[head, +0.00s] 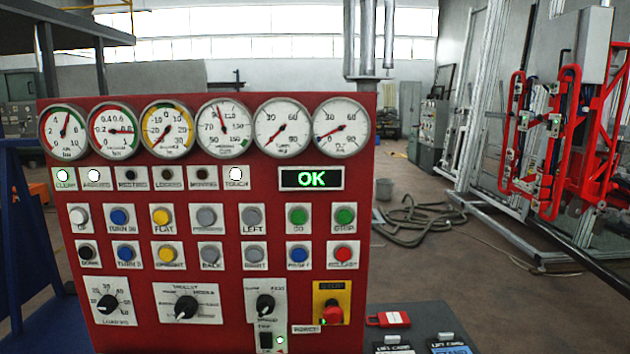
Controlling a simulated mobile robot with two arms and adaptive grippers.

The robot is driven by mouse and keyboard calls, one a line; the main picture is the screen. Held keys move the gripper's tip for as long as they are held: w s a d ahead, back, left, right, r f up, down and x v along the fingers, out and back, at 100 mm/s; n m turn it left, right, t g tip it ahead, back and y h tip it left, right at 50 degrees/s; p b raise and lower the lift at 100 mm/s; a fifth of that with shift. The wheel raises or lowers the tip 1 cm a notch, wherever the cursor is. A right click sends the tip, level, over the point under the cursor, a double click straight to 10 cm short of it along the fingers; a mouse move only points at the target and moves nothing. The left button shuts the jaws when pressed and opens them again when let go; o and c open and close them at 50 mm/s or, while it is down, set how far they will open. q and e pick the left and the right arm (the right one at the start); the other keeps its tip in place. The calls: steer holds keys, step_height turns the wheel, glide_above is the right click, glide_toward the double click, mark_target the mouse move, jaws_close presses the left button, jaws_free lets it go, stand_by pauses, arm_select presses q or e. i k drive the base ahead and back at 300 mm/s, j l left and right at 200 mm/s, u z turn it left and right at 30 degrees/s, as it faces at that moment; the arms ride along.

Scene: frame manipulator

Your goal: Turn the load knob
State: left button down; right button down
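The load knob (107,303) is a black pointer knob on a white plate at the lower left of the red control panel (140,335). Its plate has a printed scale around it and a label beneath that seems to begin with "LOAD". The pointer seems to tilt to the upper right; the exact scale value is too small to read. Nothing touches the knob, and it is fully visible. Neither of my grippers is in view.
A trolley knob (187,306) and a smaller knob (265,304) sit to the right. A red emergency button (332,312) is on a yellow plate. Buttons, gauges and a green "OK" display (311,179) are above. A blue frame (30,250) stands close at left.

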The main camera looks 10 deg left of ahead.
mark_target(108, 304)
steer(key=u, duration=1.6)
